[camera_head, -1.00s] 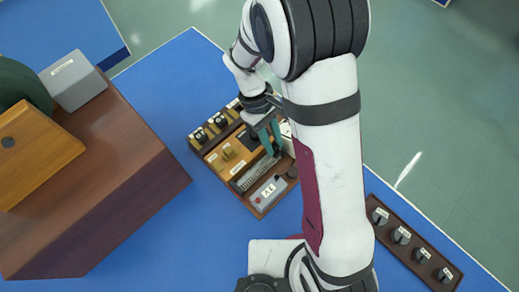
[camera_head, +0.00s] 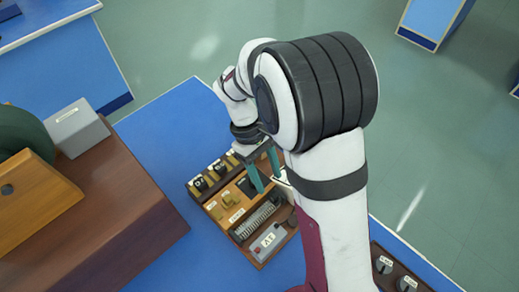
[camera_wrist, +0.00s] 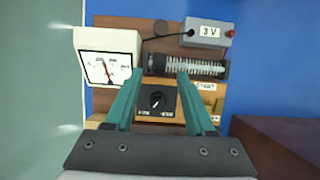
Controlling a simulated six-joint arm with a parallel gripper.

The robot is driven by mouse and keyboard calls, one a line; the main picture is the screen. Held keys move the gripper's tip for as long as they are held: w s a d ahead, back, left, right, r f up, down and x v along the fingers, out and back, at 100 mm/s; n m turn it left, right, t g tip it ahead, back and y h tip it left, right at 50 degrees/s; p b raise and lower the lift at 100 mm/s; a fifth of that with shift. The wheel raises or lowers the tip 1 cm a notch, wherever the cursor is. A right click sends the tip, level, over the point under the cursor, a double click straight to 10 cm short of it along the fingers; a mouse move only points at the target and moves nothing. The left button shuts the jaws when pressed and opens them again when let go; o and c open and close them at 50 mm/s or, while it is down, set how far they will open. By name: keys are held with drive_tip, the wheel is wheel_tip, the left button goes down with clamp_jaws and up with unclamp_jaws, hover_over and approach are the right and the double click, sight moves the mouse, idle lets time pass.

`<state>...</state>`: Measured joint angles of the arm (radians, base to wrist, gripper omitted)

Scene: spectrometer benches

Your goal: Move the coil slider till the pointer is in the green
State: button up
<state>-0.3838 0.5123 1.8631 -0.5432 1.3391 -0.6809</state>
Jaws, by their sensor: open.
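The wooden coil board (camera_head: 215,208) lies on the blue bench. Its ridged grey coil (camera_head: 258,218) also shows in the wrist view (camera_wrist: 195,66). A dark block (camera_wrist: 156,63) sits at the coil's left end there; I cannot tell for certain that it is the slider. The white meter (camera_wrist: 108,40) is left of the coil, with a thin pointer (camera_wrist: 107,68) on its dial. The green zone is too small to make out. My gripper (camera_wrist: 159,74) is open and empty, teal fingers apart. It also shows above the board in the head view (camera_head: 266,182).
A large brown wooden case (camera_head: 120,225) stands left of the board.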

drive_tip(key=v, duration=1.1)
wheel_tip(320, 180, up, 3)
drive_tip(key=m+y, duration=0.2)
drive_tip(key=m, duration=0.1)
hover_over(271, 194)
drive_tip(key=s+d+f+m+t+y, duration=0.1)
drive_tip(key=s+d+m, duration=0.1)
drive_tip(key=s+m, duration=0.3)
drive_tip(key=s+d+f+m+t+y, duration=0.2)
drive_tip(key=s+m, duration=0.4)
drive_tip(key=s, duration=0.4)
drive_tip(key=shift+s+m, duration=0.15)
drive_tip(key=shift+m, duration=0.15)
